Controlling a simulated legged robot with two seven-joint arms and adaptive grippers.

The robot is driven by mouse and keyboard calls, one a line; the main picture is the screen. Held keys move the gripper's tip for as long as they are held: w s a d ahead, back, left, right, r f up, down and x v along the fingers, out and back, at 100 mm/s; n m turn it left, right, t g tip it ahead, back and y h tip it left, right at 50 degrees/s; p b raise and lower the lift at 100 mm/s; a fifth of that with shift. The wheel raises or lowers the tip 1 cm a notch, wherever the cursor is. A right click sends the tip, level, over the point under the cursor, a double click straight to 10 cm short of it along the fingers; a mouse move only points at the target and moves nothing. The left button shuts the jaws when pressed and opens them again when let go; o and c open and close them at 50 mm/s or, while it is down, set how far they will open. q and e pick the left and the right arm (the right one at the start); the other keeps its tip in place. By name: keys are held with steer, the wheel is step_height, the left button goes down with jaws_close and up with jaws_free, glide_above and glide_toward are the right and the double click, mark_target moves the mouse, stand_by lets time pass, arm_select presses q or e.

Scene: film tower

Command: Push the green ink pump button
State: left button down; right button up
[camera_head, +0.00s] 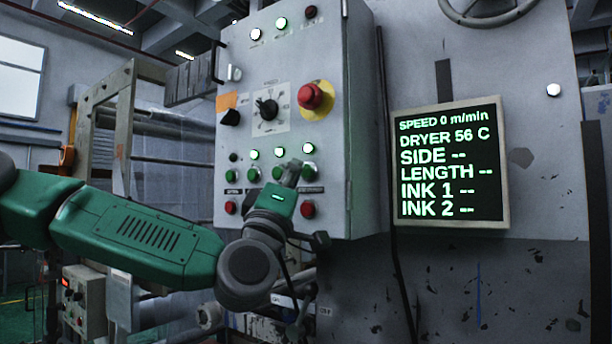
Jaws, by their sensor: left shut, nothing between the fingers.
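My left gripper (293,170) is shut and empty, pointing up at the panel. Its fingertips appear between the middle and right green buttons and overlap them slightly. I cannot tell whether they touch the panel. The gripper and wrist hide part of the lower button row. My right gripper is not in view.
Red buttons (230,207) (308,208) sit below the green row. Above are lit indicators (308,148), a black rotary knob (267,108) and a red emergency stop (311,96). A display (450,165) reading speed 0 m/min is at the right.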

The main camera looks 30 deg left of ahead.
arm_select(q)
steer(key=shift+s+a+b, duration=0.15)
steer(key=shift+s+b, duration=0.2)
steer(key=shift+s, duration=0.9)
steer(key=shift+s+a+b, duration=0.1)
steer(key=shift+s+b, duration=0.25)
steer(key=shift+s, duration=0.9)
